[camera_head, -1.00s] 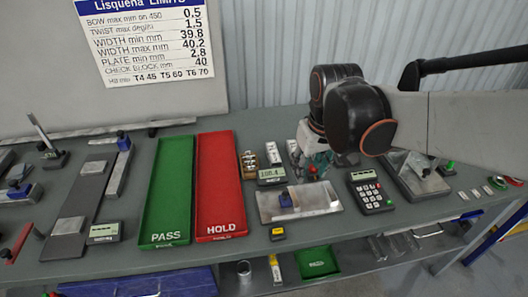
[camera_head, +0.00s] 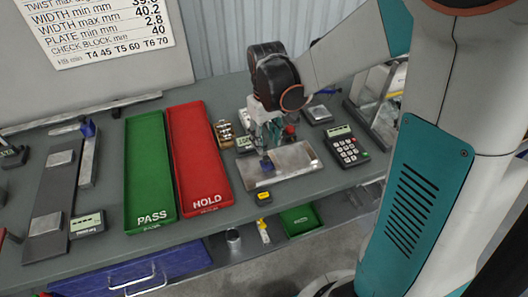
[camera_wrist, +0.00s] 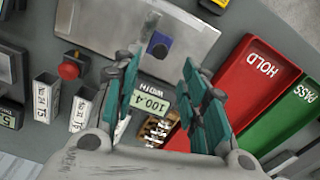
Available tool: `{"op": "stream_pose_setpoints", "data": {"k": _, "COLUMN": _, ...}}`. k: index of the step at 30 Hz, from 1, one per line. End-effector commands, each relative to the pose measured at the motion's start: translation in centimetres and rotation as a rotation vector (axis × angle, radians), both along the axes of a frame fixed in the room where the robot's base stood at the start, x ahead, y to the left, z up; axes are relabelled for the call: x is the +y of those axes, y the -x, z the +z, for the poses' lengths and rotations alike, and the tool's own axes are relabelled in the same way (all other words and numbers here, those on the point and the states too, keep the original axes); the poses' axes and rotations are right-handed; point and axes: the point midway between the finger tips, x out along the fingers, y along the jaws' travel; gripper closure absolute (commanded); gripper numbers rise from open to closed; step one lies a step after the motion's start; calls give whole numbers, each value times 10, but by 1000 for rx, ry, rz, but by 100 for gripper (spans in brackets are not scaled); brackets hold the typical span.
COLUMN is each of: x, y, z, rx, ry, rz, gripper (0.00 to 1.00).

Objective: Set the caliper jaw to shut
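The caliper station shows as a bright metal plate (camera_head: 296,160) with a blue block (camera_head: 266,164), which I take to be the jaw's grip, standing on it. In the wrist view the plate (camera_wrist: 105,28) and the blue block (camera_wrist: 160,46) lie just beyond my fingertips. The WIDTH display (camera_wrist: 150,103) reads 100.4 and shows between the fingers. My gripper (camera_wrist: 162,62) is open and empty, its teal fingers spread on either side of the block's line. In the head view my gripper (camera_head: 268,146) is above the plate's back edge, close to the block. Whether it touches the block cannot be told.
Green PASS (camera_head: 150,170) and red HOLD (camera_head: 198,155) trays lie to the left. A keypad (camera_head: 346,148) is to the right. In the wrist view, a red button (camera_wrist: 70,68) and marked check blocks (camera_wrist: 45,97) stand near the fingers.

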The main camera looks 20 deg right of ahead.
Motion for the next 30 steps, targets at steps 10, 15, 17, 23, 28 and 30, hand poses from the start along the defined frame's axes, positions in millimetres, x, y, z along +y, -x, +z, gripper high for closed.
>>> {"op": "stream_pose_setpoints", "data": {"k": 10, "x": 0, "y": 0, "z": -57, "rx": 0, "ry": 0, "rz": 0, "gripper": 60}}
{"op": "stream_pose_setpoints", "data": {"k": 15, "x": 0, "y": 0, "z": -66, "rx": 0, "ry": 0, "rz": 0, "gripper": 60}}
{"op": "stream_pose_setpoints", "data": {"k": 17, "x": 0, "y": 0, "z": -66, "rx": 0, "ry": 0, "rz": 0, "gripper": 60}}
{"op": "stream_pose_setpoints", "data": {"k": 23, "x": 0, "y": 0, "z": -66, "rx": 0, "ry": 0, "rz": 0, "gripper": 60}}
{"op": "stream_pose_setpoints", "data": {"k": 28, "x": 0, "y": 0, "z": -66, "rx": 0, "ry": 0, "rz": 0, "gripper": 92}}
{"op": "stream_pose_setpoints", "data": {"k": 30, "x": 0, "y": 0, "z": -66, "rx": 0, "ry": 0, "rz": 0, "gripper": 100}}
